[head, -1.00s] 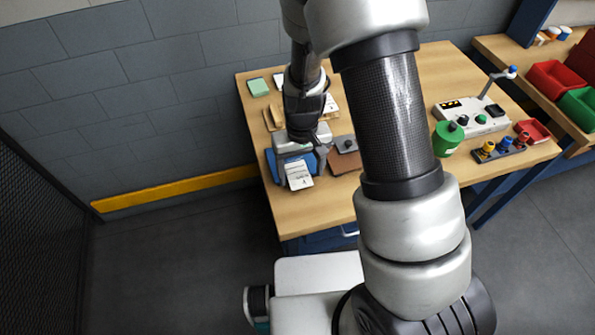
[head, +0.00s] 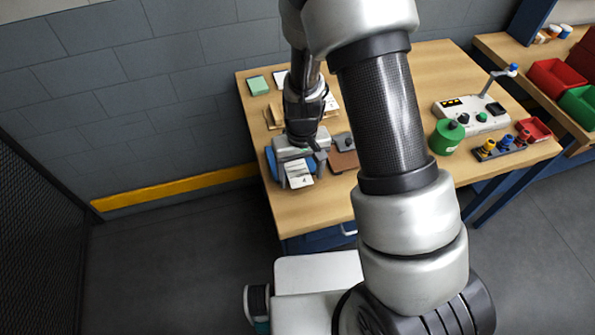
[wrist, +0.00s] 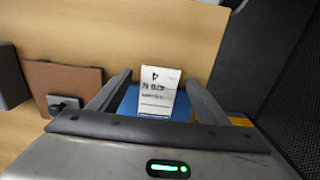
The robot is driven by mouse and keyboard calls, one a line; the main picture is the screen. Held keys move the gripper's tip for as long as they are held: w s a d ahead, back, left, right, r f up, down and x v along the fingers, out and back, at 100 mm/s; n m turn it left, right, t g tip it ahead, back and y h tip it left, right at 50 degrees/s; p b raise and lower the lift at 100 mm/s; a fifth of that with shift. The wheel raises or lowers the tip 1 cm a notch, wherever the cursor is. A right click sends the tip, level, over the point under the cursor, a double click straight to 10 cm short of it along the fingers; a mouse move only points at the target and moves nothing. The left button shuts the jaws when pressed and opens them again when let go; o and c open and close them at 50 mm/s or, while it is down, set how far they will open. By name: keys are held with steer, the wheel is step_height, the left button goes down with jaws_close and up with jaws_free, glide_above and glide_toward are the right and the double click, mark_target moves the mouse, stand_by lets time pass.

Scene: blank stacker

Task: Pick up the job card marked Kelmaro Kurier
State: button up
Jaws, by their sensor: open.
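My gripper (wrist: 158,90) is open in the wrist view, with its fingers on either side of a white card (wrist: 157,92) with dark print. The card lies on a blue surface (wrist: 128,102); the gripper's body hides much of that surface. The print is too small and blurred to read as Kelmaro Kurier. In the head view, white cards (head: 298,174) show at the front of my gripper, above the left front part of the wooden table (head: 310,215). I cannot tell whether the fingers touch the card.
A brown board with a dark clip (wrist: 62,80) lies beside the gripper. A green pad (head: 258,85) lies at the back left. The front left tabletop is clear.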

steer(key=shift+c, duration=0.2)
steer(key=c, duration=1.2)
steer(key=shift+r, duration=0.1)
